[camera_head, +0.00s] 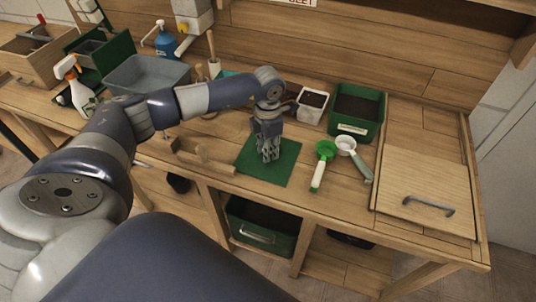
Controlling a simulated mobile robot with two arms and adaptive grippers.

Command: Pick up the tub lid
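A flat green square (283,172) lies on the wooden bench; it may be the tub lid or a mat, I cannot tell which. My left gripper (268,157) points down over it and hides part of its upper left. Whether the fingertips touch it, and whether they are open or shut, is not clear. An open green tub (352,128) with dark soil and a white label stands behind and to the right. My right gripper is not in view.
A green scoop (326,152) and a pale scoop (346,145) lie right of the square. A wooden panel with a grey handle (428,207) is at the right.

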